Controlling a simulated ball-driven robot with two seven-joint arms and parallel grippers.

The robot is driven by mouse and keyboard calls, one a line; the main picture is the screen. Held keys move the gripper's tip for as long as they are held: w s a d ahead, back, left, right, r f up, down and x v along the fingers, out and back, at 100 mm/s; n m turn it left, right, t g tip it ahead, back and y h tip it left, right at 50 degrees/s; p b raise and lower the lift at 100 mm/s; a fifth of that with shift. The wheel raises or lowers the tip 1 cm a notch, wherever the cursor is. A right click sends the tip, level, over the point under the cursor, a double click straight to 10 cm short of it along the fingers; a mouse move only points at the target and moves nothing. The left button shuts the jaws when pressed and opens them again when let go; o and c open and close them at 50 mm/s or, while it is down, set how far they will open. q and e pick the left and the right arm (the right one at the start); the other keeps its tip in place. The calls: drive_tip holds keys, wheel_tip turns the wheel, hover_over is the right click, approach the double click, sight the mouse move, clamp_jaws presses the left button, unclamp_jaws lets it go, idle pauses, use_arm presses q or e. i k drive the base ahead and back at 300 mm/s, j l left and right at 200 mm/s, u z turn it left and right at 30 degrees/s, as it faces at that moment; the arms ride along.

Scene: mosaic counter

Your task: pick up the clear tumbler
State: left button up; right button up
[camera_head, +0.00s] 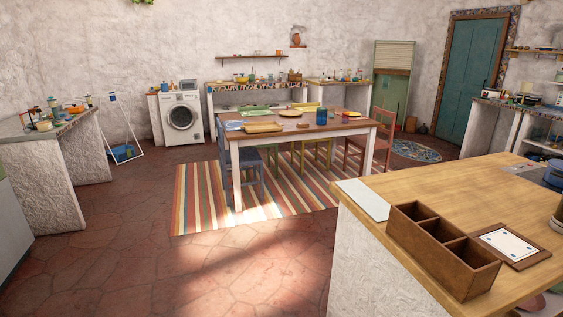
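I cannot make out a clear tumbler anywhere in the head view. Small items on the far shelves and counters are too small to tell apart. A dining table (352,124) stands mid-room with a blue cup-like thing (321,117), a yellow plate (290,113) and a board (263,128) on it. Neither of my grippers shows in this view.
A wooden-topped counter (440,194) at the right front bears a brown divided box (411,232) and a framed card (508,244). Chairs, including a blue one (247,172), surround the dining table. A striped rug (198,203) lies underneath. The tiled floor (130,240) at left front is clear.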

sight(332, 110)
drive_tip(key=i+j+u, duration=0.3)
drive_tip(key=i, duration=1)
drive_tip(key=i+l+u, duration=0.1)
drive_tip(key=i+u, duration=0.2)
drive_tip(key=i, duration=1)
drive_tip(key=i+z, duration=0.35)
drive_tip(key=i, duration=0.2)
drive_tip(key=i+j+z, duration=0.1)
drive_tip(key=i+z, duration=0.2)
drive_tip(key=i, duration=0.25)
drive_tip(key=i+j+z, duration=0.2)
drive_tip(key=i+z, duration=0.15)
drive_tip(key=i, duration=0.15)
drive_tip(key=i+l+z, duration=0.2)
drive_tip(key=i+z, duration=0.6)
drive_tip(key=z, duration=0.2)
drive_tip(key=i+j+z, duration=0.1)
drive_tip(key=i+z, duration=0.4)
drive_tip(key=i+l+z, duration=0.1)
drive_tip(key=i, duration=0.8)
